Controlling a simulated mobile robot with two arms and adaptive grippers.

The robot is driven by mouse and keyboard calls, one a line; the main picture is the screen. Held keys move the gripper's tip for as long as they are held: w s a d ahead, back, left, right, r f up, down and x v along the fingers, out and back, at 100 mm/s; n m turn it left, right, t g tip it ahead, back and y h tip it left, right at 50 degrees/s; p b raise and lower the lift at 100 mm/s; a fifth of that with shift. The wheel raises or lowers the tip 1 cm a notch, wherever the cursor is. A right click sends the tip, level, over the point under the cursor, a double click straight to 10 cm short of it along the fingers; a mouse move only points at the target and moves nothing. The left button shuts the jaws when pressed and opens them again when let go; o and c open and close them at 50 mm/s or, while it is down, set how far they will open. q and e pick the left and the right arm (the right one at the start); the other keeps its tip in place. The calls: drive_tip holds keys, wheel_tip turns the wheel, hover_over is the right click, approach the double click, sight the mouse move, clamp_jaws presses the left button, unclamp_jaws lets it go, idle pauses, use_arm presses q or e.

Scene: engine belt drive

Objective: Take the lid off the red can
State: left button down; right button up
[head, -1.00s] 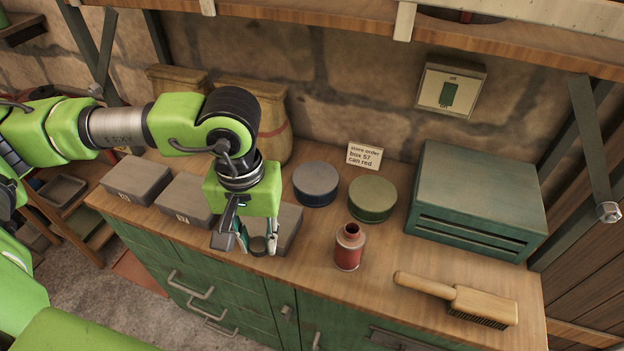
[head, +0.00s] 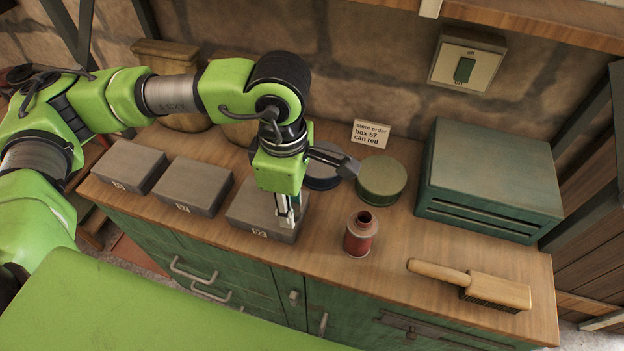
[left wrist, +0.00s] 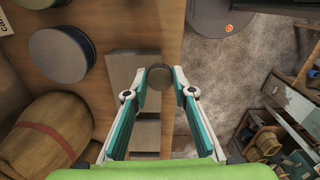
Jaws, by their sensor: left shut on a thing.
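The red can (head: 359,236) stands upright on the wooden bench, with its open dark neck facing up. My left gripper (head: 287,215) is to the left of the can, over the third grey box. In the left wrist view, my left gripper (left wrist: 160,75) is shut on a small dark round lid (left wrist: 159,72), held between its fingertips. In the head view the lid is hidden by the gripper. The can and lid are apart. My right gripper is not in view.
Grey boxes (head: 190,188) line the front left. The third grey box (head: 250,212) is under my gripper. A blue tin (left wrist: 62,54), a green tin (head: 381,182) and a note card (head: 371,134) stand behind. A brush (head: 495,292) and green case (head: 490,180) are at right.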

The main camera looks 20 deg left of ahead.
use_arm(q)
drive_tip(key=n, duration=0.2)
drive_tip(key=d+n, duration=0.1)
drive_tip(key=shift+d+n, duration=0.2)
drive_tip(key=shift+n, duration=0.2)
drive_tip(key=d+n, duration=0.5)
drive_tip(key=n, duration=1)
drive_tip(key=n+p, duration=0.4)
drive_tip(key=n, duration=0.8)
hover_over(328, 208)
drive_tip(key=f, duration=0.9)
drive_tip(key=shift+s+d, duration=0.15)
drive_tip(key=shift+s, duration=0.2)
drive_tip(key=shift+w+f, duration=0.15)
drive_tip(key=shift+f, duration=0.05)
drive_tip(key=f+p, duration=0.2)
drive_tip(key=f, duration=0.1)
drive_tip(key=shift+w+a, duration=0.2)
drive_tip(key=shift+f, duration=0.25)
